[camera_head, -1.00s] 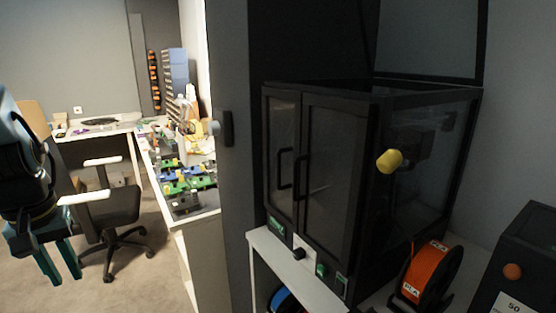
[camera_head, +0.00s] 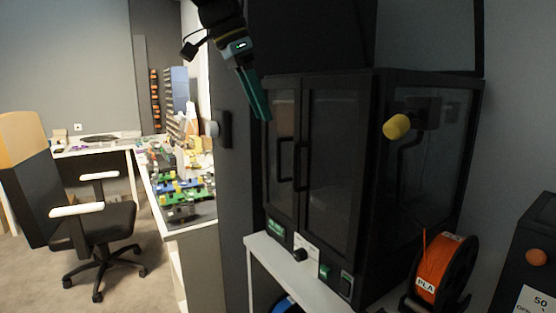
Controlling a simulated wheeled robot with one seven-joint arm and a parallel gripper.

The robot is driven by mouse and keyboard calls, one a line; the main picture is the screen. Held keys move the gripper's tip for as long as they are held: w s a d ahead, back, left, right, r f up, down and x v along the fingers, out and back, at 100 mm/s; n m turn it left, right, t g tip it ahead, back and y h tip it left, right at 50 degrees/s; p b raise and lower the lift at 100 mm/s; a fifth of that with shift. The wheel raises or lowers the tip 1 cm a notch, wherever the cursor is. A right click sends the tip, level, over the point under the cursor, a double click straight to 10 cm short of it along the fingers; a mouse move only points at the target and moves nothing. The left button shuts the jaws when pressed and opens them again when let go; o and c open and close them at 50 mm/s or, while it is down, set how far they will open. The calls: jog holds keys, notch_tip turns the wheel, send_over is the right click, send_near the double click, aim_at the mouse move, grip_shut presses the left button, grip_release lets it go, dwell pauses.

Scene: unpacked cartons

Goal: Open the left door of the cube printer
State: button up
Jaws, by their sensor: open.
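The cube printer (camera_head: 345,255) is a black box with dark glass on a white stand. Its left door (camera_head: 284,120) and the wider right door (camera_head: 330,200) look shut. Each has a dark upright handle near the seam; the left door's handle (camera_head: 284,160) is the left one of the pair. My gripper (camera_head: 253,100), with teal fingers, hangs from the top of the picture by the printer's upper left corner, above and left of the handles. It looks apart from the handles. Its fingers overlap in this view, and it holds nothing that I can see.
An orange filament spool (camera_head: 445,268) stands right of the printer, near a black box (camera_head: 535,255) with an orange knob. A grey wall edge (camera_head: 238,200) borders the printer on the left. An office chair (camera_head: 105,220) and a cluttered bench (camera_head: 180,215) are further left.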

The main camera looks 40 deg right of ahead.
jog(key=p, duration=0.2)
send_over(278, 179)
jog(key=f, duration=0.9)
jog(key=shift+w+d+f, duration=0.2)
jog(key=shift+f, duration=0.15)
grip_shut()
dwell(0.6)
